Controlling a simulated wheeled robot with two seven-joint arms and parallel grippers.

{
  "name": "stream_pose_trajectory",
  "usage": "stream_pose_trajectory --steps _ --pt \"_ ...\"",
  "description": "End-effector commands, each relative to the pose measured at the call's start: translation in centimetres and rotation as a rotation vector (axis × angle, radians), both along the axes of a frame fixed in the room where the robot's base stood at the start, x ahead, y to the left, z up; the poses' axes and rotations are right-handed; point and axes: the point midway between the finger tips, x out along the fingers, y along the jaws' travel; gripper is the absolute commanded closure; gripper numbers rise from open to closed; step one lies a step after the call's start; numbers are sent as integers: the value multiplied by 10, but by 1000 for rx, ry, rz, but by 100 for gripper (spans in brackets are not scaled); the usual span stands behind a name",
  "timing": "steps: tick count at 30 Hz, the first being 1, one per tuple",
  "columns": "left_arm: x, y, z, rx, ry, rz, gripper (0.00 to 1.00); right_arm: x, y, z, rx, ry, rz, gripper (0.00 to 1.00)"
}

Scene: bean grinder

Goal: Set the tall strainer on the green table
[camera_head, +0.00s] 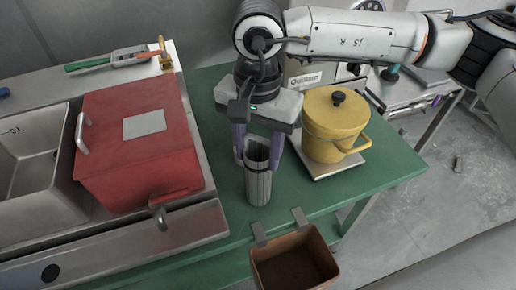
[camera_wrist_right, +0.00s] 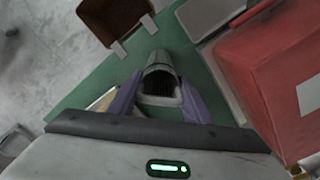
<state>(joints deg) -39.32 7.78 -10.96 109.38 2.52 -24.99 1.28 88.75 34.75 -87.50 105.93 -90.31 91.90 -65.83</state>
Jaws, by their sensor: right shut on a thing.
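The tall strainer (camera_head: 258,186) is a grey ribbed cylinder, upright over the green table (camera_head: 215,222). My right gripper (camera_head: 258,150) points down and has its purple fingers on either side of the strainer's upper part, shut on it. In the right wrist view the strainer (camera_wrist_right: 160,80) sits between the purple fingers (camera_wrist_right: 160,100), with its dark inside showing. The strainer's base is at or close to the tabletop; I cannot tell whether it touches. My left gripper is not in view.
A yellow pot (camera_head: 335,125) on a flat plate stands right of the strainer. A red box (camera_head: 135,150) lies left, by the sink (camera_head: 30,165). A brown bin (camera_head: 295,265) hangs at the table's front edge. Green tabletop is bare around the strainer's front.

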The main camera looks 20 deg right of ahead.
Motion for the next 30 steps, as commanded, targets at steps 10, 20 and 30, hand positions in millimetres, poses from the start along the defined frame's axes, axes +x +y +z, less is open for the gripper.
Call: stream_pose_trajectory --steps 10,20,30 --pt "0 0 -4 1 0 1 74 0 0 -3 0 0 0 37" --pt "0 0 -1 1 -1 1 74 0 0 0 0 0 0 37" --pt "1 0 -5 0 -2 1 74 2 0 53 2 -4 -1 37"
